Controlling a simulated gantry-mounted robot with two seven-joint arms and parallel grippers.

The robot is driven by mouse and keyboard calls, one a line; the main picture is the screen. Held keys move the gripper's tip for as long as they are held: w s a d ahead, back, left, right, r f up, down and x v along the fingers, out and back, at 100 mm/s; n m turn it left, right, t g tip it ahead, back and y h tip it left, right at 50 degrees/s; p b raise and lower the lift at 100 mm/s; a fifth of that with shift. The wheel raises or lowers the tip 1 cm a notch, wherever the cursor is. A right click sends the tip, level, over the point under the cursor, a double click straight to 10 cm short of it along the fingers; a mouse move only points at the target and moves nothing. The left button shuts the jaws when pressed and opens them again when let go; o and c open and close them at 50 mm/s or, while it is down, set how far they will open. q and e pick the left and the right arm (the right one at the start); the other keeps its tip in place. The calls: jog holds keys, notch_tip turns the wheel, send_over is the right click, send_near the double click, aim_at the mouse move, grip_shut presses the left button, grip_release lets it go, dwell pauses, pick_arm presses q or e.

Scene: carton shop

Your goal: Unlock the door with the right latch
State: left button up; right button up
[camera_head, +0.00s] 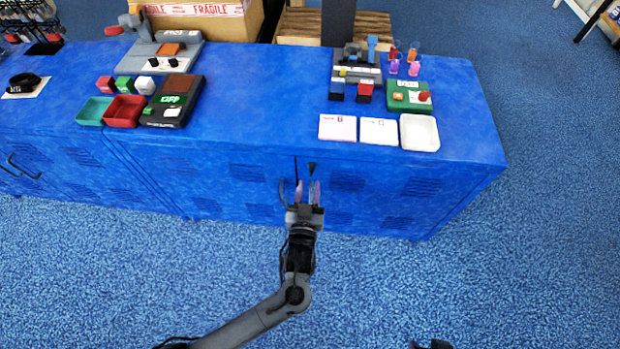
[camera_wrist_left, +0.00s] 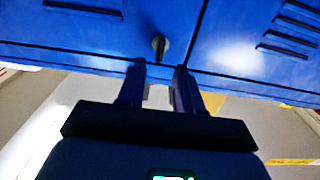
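The blue cabinet door (camera_head: 400,205) is shut, with a narrow dark seam at its left edge. A small dark latch (camera_head: 311,168) sits near the door's top, just right of the seam. In the left wrist view the latch (camera_wrist_left: 160,45) is a dark lever on a round metal base, just beyond the fingertips. My left gripper (camera_head: 308,188) is in front of the door, below the latch. Its fingers (camera_wrist_left: 161,75) are apart with nothing between them; I cannot tell whether they touch the latch. A dark piece at the bottom edge may be my right gripper (camera_head: 430,344), mostly out of view.
The blue carpet (camera_head: 480,290) in front is free.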

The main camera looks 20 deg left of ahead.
aim_at(311, 173)
pick_arm(q)
jog(key=shift+b+x, duration=0.3)
jog(key=shift+x, duration=1.65)
jog(key=shift+d, duration=0.1)
grip_shut()
